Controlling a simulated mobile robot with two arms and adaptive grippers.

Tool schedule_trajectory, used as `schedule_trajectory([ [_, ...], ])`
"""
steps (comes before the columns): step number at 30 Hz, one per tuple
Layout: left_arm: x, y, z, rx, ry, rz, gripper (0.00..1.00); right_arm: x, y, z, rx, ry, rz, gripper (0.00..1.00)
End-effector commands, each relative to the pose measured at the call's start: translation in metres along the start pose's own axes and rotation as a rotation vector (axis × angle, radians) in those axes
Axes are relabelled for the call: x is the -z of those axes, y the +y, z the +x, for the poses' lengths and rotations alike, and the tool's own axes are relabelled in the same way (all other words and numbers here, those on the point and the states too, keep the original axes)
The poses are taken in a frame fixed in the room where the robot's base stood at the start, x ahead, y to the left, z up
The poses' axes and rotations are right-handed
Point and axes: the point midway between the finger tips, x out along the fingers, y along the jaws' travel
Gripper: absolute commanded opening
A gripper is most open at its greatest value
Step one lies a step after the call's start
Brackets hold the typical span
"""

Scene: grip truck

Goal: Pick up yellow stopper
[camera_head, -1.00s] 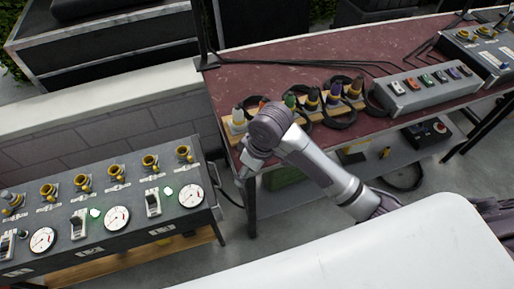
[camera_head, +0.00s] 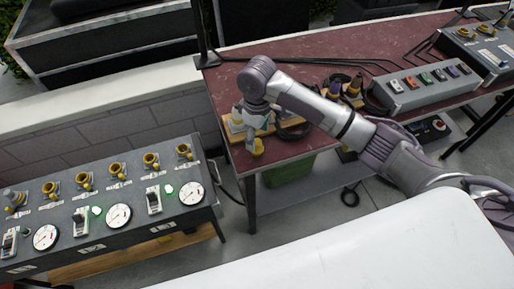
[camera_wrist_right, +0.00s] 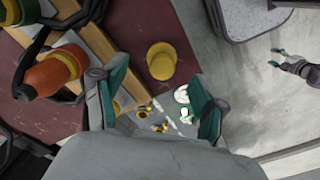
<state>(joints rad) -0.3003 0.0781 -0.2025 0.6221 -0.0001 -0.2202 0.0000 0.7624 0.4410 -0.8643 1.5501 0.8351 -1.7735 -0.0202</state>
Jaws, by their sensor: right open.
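The yellow stopper (camera_head: 256,147) is a short round yellow piece at the table's front left corner. In the right wrist view the stopper (camera_wrist_right: 161,61) lies on the red tabletop, beside the wooden rack. My right gripper (camera_head: 250,126) is just above and behind it in the head view. In the wrist view my right gripper (camera_wrist_right: 160,92) has its teal fingers spread wide and empty, with the stopper beyond the gap between them.
The wooden rack (camera_wrist_right: 97,42) holds plugs, including an orange one (camera_wrist_right: 50,73), close to my right gripper. A grey switch box (camera_head: 428,88) stands farther right on the red table (camera_head: 300,55). A dark gauge panel (camera_head: 100,205) stands left of the table, across a gap.

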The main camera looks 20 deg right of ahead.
Motion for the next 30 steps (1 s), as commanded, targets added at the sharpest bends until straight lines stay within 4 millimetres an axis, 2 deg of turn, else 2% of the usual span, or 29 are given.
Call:
schedule_trajectory([
  [8,0.001,-0.001,-0.006,0.001,0.0,-0.001,0.56,-0.001,-0.001,0.022,0.0,-0.001,0.0,0.71],
  [12,0.002,-0.001,-0.016,0.001,0.0,-0.002,0.56,-0.001,-0.003,0.042,0.001,-0.003,0.0,0.71],
  [16,0.002,-0.002,-0.017,0.002,-0.001,-0.003,0.56,-0.001,-0.003,0.06,0.0,0.0,-0.001,0.71],
  [25,0.001,-0.002,-0.017,0.003,-0.001,-0.003,0.56,-0.001,-0.002,0.068,-0.002,0.002,-0.002,0.71],
  [30,0.001,-0.003,-0.017,0.003,-0.002,-0.003,0.56,-0.001,-0.002,0.068,-0.002,0.002,-0.001,0.45],
])
